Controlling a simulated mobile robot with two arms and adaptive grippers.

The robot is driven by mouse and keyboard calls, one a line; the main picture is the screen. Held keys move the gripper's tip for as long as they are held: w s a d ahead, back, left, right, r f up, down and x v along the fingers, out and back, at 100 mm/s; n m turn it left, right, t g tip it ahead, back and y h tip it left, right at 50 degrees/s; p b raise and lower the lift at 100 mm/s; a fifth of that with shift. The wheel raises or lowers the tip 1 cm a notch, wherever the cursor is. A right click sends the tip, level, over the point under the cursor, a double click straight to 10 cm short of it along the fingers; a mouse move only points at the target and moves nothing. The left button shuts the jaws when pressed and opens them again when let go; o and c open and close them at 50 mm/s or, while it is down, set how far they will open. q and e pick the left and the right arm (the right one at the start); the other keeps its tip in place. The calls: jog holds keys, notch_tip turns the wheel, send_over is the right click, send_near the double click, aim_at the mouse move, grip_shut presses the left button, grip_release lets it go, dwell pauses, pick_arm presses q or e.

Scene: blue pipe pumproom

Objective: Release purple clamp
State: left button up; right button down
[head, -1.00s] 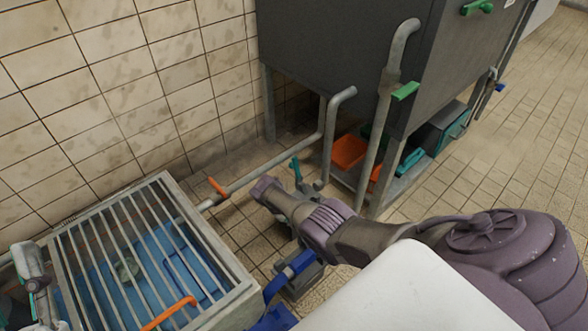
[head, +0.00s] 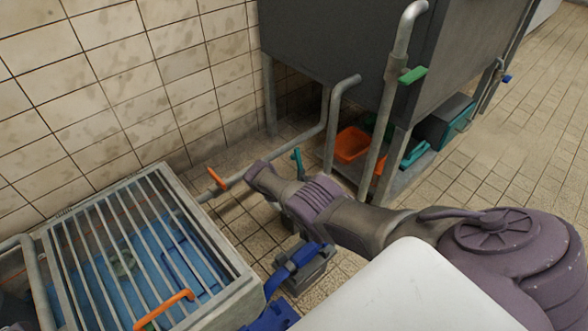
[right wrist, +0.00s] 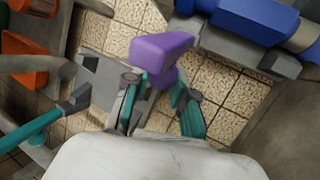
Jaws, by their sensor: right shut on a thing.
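The purple clamp (right wrist: 160,47) shows in the right wrist view as a blocky purple piece just above centre. Its lower part lies between the teal fingers of my right gripper (right wrist: 160,88), which is shut on it. The clamp is close to a grey plate on its left and the blue pipe part (right wrist: 245,18) on its right. In the head view I cannot make out the clamp or my right gripper; the large mauve-grey form across the middle covers that area. My left gripper is not in view.
A grated tank (head: 215,287) with an orange handle stands at lower left. A teal valve handle (head: 297,162) and an orange lever (head: 217,179) sit on grey pipes by the wall. An orange bin (head: 351,145) is under the dark tank. Tiled floor at right is clear.

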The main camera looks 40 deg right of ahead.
jog(key=c, duration=0.9)
grip_release()
jog(key=shift+w+a, duration=0.1)
jog(key=v, duration=1.2)
